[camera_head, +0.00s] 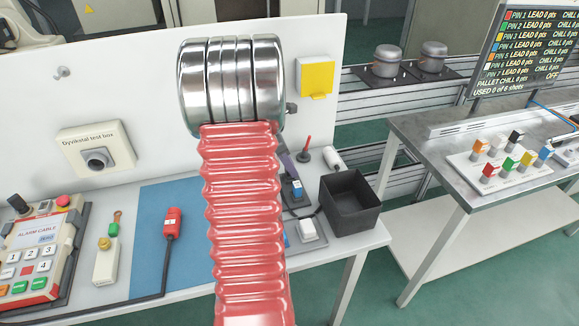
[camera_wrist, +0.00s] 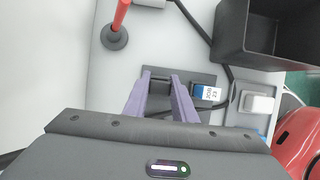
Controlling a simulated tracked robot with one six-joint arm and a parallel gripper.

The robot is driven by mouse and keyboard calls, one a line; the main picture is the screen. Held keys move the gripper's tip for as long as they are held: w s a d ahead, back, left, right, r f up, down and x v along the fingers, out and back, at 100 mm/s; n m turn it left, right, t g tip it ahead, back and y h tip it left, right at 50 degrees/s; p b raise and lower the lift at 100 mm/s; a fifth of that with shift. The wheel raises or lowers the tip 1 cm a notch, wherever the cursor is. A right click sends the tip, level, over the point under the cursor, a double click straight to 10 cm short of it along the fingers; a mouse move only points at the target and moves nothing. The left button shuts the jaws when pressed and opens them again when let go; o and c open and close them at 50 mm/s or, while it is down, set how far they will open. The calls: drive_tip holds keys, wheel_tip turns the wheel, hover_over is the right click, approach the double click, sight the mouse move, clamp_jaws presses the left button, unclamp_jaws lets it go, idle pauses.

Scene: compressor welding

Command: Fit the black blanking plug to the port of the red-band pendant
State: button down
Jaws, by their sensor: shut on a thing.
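My gripper's purple fingers show in the wrist view (camera_wrist: 160,88), closed around a small dark thing (camera_wrist: 159,77) between their tips. I cannot tell whether it is the black blanking plug.
A black open bin (camera_head: 348,202) stands at the bench's right; it also shows in the wrist view (camera_wrist: 247,36). A red rod on a round base (camera_wrist: 116,35) stands near the gripper. A white block (camera_head: 311,228) is near the bin. A keypad panel (camera_head: 40,255) is at left.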

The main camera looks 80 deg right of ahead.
drive_tip(key=shift+r, duration=1.85)
idle(0.3)
drive_tip(key=c, duration=2.1)
unclamp_jaws()
clamp_jaws()
drive_tip(key=shift+r, duration=0.1)
wheel_tip(320, 180, up, 8)
drive_tip(key=m+y, duration=0.1)
drive_tip(key=m, duration=0.2)
drive_tip(key=shift+a+r+m, duration=0.15)
drive_tip(key=shift+a+m, duration=0.1)
drive_tip(key=shift+m, duration=0.05)
drive_tip(key=shift+s, duration=0.1)
